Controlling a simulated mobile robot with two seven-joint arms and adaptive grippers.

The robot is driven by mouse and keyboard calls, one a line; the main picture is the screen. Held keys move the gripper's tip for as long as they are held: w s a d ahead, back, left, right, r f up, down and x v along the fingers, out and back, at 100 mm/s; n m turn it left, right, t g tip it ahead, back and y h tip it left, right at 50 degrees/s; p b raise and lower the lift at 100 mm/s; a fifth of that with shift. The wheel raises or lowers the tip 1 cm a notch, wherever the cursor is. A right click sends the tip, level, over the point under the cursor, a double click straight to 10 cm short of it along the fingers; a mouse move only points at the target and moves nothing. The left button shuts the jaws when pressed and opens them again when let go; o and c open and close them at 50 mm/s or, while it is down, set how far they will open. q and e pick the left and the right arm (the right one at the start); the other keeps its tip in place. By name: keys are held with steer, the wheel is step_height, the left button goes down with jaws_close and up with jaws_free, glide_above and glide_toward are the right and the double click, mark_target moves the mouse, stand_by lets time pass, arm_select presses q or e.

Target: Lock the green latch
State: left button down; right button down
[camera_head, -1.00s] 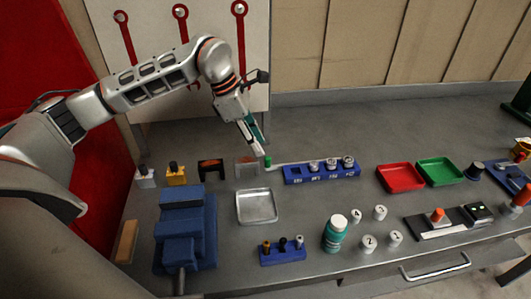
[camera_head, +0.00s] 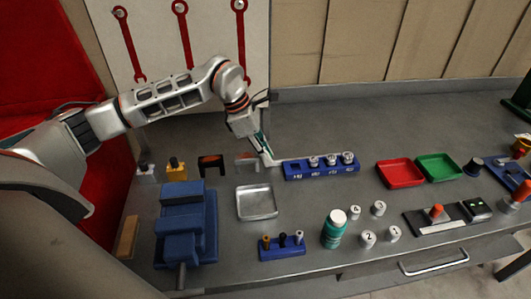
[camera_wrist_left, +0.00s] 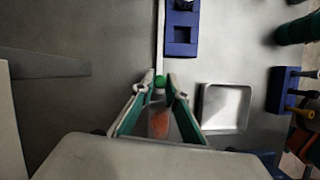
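The green latch knob (camera_wrist_left: 160,81) sits at the end of a thin pale rod (camera_wrist_left: 160,40) that runs along the blue block with numbered slots (camera_head: 320,168). In the left wrist view the knob lies between the fingertips of my left gripper (camera_wrist_left: 160,84). The fingers stand apart on either side of it; I cannot tell if they touch it. In the head view my left gripper (camera_head: 267,158) points down at the rod's left end and hides the knob. My right gripper is not in view.
A silver tray (camera_head: 256,214) lies in front of the left gripper. A grey bracket (camera_head: 246,158) and a black one (camera_head: 211,160) stand to its left. A blue vise (camera_head: 183,228), red tray (camera_head: 400,183) and green tray (camera_head: 438,178) are also on the bench. The bench behind is clear.

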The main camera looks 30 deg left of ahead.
mark_target(281, 161)
arm_select(q)
steer(key=shift+w+d, duration=0.9)
steer(key=shift+d, duration=0.3)
steer(key=c, duration=2)
jaws_free()
steer(key=v, duration=1.2)
